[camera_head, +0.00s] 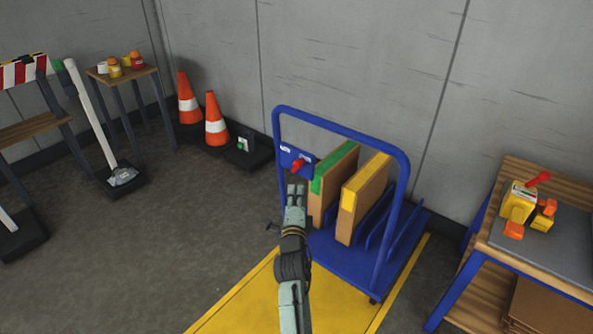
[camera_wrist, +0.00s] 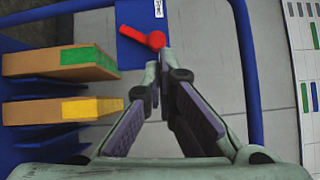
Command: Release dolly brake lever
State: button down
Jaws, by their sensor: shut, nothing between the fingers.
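The blue dolly (camera_head: 350,262) stands on the floor with its blue tube handle frame upright. A blue plate (camera_head: 285,157) with white labels is fixed to the frame's left side. The red brake lever (camera_head: 298,165) is on this plate; it also shows in the wrist view (camera_wrist: 142,38), slanting down right to a round knob. My gripper (camera_head: 297,186) is shut and empty, its tips just below the lever in the head view. In the wrist view the fingertips (camera_wrist: 164,58) are close to the knob; I cannot tell whether they touch.
Two upright boxes, one with green tape (camera_head: 330,180) and one with yellow tape (camera_head: 362,195), stand on the dolly close right of my gripper. A yellow floor marking (camera_head: 240,298) lies below. A workbench (camera_head: 562,180) stands right, orange cones (camera_head: 216,120) back left.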

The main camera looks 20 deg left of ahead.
aim_at(294, 163)
jog(key=p+x, duration=0.2)
jog(key=x, duration=0.6)
jog(key=shift+w+a, duration=0.15)
jog(key=shift+w, duration=0.25)
jog(key=shift+r, duration=0.1)
jog(key=shift+a+r+n, duration=0.15)
jog(key=shift+r+n, duration=0.05)
jog(key=shift+n, duration=0.1)
jog(key=shift+w+a+r+n+g, duration=0.1)
jog(key=shift+a+r+n+g, duration=0.05)
jog(key=shift+a+n+g, duration=0.2)
